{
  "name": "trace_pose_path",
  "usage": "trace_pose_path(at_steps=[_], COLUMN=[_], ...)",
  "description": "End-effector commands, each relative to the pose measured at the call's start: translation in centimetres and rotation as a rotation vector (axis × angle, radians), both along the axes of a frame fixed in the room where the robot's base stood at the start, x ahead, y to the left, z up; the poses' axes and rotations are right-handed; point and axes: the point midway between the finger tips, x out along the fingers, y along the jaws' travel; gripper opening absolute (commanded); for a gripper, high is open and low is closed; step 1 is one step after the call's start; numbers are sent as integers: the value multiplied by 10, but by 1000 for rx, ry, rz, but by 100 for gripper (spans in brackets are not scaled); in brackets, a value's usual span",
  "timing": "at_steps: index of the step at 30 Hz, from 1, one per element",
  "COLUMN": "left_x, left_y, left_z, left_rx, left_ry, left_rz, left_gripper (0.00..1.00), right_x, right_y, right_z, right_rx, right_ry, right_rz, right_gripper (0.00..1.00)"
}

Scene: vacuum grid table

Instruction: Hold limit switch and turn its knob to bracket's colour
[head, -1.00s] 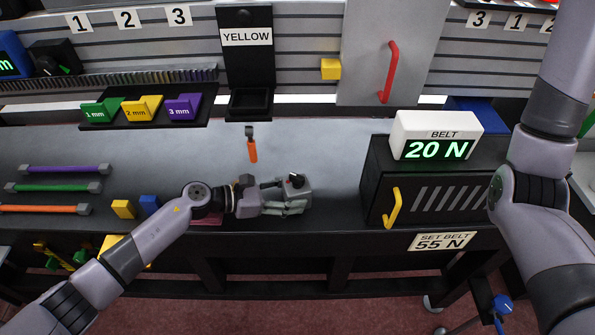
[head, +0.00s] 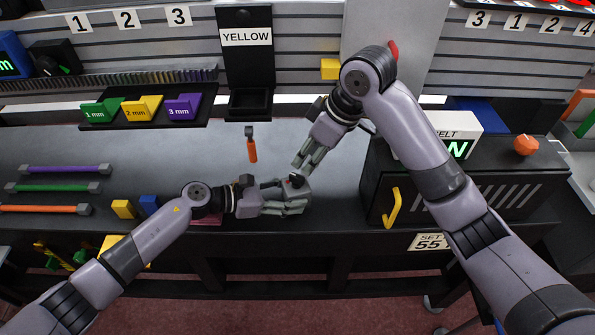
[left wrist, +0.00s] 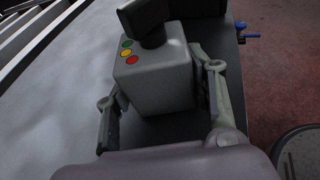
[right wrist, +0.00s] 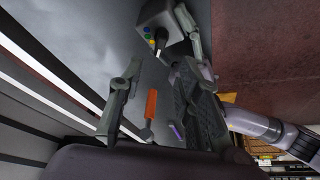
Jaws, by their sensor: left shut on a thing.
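The limit switch is a small grey box (head: 298,190) with a dark knob on top. It also shows in the left wrist view (left wrist: 158,82), with green, yellow and red dots beside the dark knob (left wrist: 145,20). My left gripper (head: 284,203) is shut on the box, one finger on each side. My right gripper (head: 305,163) is close above the switch, apart from it. In the right wrist view its fingers (right wrist: 155,68) are spread and empty, with the knob (right wrist: 160,42) beyond them. A yellow block-like piece (head: 330,68), perhaps the bracket, is on the back wall.
A black panel with a YELLOW sign (head: 246,37) stands behind. An orange-handled tool (head: 252,150) lies near the switch. The belt box (head: 480,195) with a yellow handle (head: 391,207) is to the right. Coloured bars and blocks lie left.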

Motion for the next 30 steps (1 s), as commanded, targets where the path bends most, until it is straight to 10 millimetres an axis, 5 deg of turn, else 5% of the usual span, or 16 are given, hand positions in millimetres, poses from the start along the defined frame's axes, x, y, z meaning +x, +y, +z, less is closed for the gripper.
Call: trace_pose_path(at_steps=[12, 25, 30], left_x=[-2, -2, -2], left_y=[0, 0, 0], left_z=[-3, -4, -4], left_rx=[4, 5, 5], left_ry=[5, 5, 6], left_rz=[-2, -2, -3], left_gripper=[34, 34, 34], right_x=[13, 15, 15], right_y=[24, 27, 27], right_z=[-66, -74, -74], right_rx=[2, 3, 3], right_ry=[2, -2, -2], right_rz=[-2, -2, -2], right_gripper=[32, 31, 20])
